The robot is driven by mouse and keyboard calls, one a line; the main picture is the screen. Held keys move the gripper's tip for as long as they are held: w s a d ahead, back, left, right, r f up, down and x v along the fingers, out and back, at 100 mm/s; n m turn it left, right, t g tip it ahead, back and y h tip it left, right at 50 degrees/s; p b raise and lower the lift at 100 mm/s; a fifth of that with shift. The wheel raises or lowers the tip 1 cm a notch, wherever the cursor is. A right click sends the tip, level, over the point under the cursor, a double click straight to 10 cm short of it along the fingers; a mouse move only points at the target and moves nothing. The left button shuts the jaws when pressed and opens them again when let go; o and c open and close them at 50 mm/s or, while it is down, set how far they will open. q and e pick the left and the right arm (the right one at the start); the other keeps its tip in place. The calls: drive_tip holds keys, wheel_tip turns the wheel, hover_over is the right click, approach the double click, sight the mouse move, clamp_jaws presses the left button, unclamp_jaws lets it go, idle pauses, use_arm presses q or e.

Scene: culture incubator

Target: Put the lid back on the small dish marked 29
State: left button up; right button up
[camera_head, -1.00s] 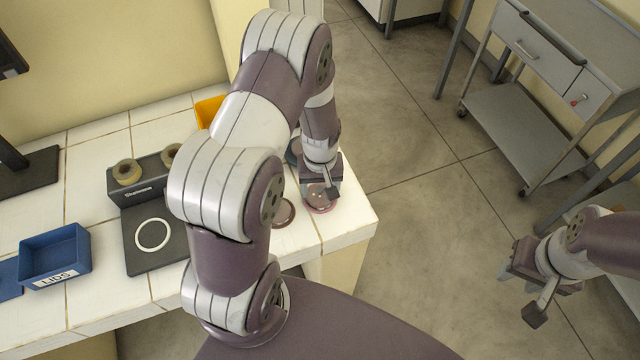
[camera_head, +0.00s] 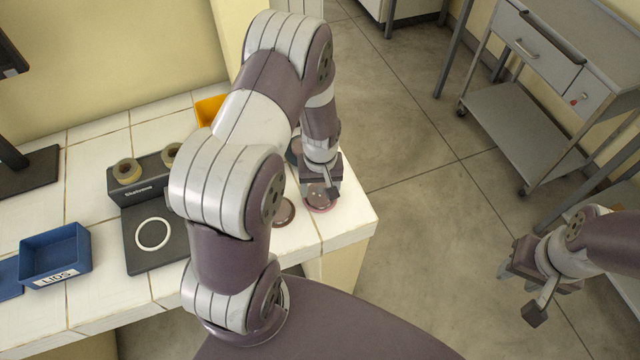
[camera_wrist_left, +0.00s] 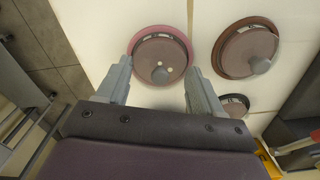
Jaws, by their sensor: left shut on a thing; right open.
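A round dish with a pink rim (camera_head: 322,210) stands near the right end of the white bench, under my left gripper (camera_head: 322,194). In the left wrist view, a mauve lid (camera_wrist_left: 150,58) with a grey knob lies within the pink rim. The fingers of my left gripper (camera_wrist_left: 162,82) are on both sides of the lid, shut on it. I cannot tell whether it rests fully on the dish. A second, brown-rimmed dish (camera_head: 284,212) with a knobbed lid stands beside it. I cannot read any dish number. My right gripper (camera_head: 523,286) is open and empty over the floor.
A darker round dish (camera_wrist_left: 235,103) is partly hidden behind the left finger assembly. A blue bin labelled LIDS (camera_head: 55,252), a dark stand with a white ring (camera_head: 153,234) and an orange bin (camera_head: 208,108) are on the bench. The bench edge is close to the dishes.

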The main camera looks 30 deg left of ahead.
idle(0.6)
use_arm(q)
drive_tip(key=shift+f, duration=0.1)
drive_tip(key=o, duration=1.1)
drive_tip(key=shift+c, duration=0.2)
drive_tip(key=shift+o, duration=0.4)
wheel_tip(320, 180, up, 7)
drive_tip(key=p, duration=0.6)
clamp_jaws()
